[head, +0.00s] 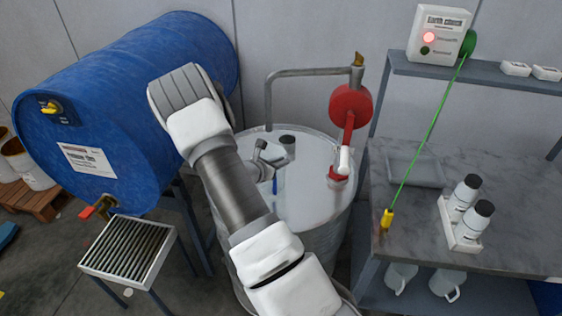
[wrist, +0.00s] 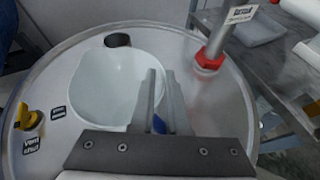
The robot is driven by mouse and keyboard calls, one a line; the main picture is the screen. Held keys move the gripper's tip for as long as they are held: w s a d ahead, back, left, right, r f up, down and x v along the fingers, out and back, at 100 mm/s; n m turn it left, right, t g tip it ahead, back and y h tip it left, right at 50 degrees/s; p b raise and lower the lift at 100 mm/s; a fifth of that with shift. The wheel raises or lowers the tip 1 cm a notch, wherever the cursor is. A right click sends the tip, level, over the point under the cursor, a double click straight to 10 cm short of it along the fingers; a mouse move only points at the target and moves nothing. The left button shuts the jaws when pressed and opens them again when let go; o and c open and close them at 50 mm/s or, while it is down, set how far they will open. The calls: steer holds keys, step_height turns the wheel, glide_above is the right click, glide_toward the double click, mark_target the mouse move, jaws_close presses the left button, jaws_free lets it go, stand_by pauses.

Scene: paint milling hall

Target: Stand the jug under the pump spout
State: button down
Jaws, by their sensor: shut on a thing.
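In the wrist view, my gripper (wrist: 165,98) is shut with its fingers at the right side of a pale, wide-mouthed jug (wrist: 105,85); the exact grip point is unclear. A small blue part shows between the fingers. The jug is over the steel drum top, and I cannot tell whether it touches it. In the head view, my gripper (head: 264,160) is over the drum, and my arm hides most of the jug. The pump spout (head: 310,72) reaches left from the red pump (head: 349,104) and bends down, its end just above my gripper in the picture.
The steel drum (head: 310,205) has a dark cap (head: 287,142) and a yellow vent (wrist: 30,117). A blue drum (head: 130,95) lies at left above a grate stand (head: 127,250). A bench (head: 500,165) at right holds bottles; white jugs (head: 447,283) stand below. A green cable (head: 430,135) hangs there.

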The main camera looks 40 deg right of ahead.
steer(key=shift+f, duration=0.1)
steer(key=c, duration=0.9)
jaws_free()
steer(key=b+v, duration=0.1)
steer(key=v, duration=1.1)
steer(key=s+a+r+m+g+y, duration=0.3)
steer(key=s+a+r+m+y, duration=0.15)
steer(key=s+r+m, duration=0.75)
steer(key=shift+s+a+r+m+t+y, duration=0.85)
steer(key=shift+s+a+r+m+y, duration=0.75)
steer(key=shift+a, duration=1.2)
steer(key=shift+s+a+r+m+t+y, duration=0.8)
steer(key=shift+s+a+r+m+y, duration=0.4)
steer(key=shift+s+a+r, duration=1.2)
steer(key=shift+s+a+r+m+t+y, duration=0.85)
steer(key=shift+s+a+r+m+y, duration=0.55)
steer(key=shift+a, duration=1.8)
